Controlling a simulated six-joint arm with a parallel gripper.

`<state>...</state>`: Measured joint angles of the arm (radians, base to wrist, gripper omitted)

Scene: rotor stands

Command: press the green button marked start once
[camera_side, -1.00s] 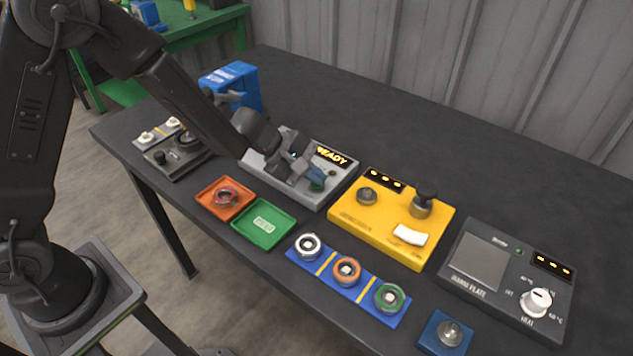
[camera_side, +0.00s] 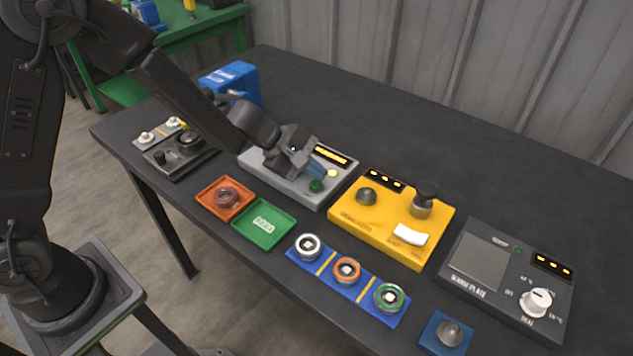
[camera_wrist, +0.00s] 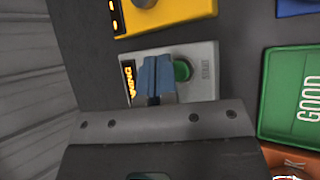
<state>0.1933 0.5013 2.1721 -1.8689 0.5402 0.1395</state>
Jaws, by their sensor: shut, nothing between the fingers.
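The green start button (camera_side: 316,185) stands on the front right of a grey device (camera_side: 262,170). In the wrist view the round green button (camera_wrist: 183,70) shows beside the word START. The device's display (camera_side: 330,155) is lit orange, but I cannot read its text. A yellow lamp (camera_side: 332,173) by the display is lit. My gripper (camera_side: 317,168) is shut and empty, with its blue fingertips behind and above the button.
An orange tray (camera_side: 205,199) and a green tray (camera_side: 285,228) lie in front of the device. A yellow device (camera_side: 375,233) stands to its right, then a dark warm plate (camera_side: 470,290). A blue box (camera_side: 248,88) stands behind my arm.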

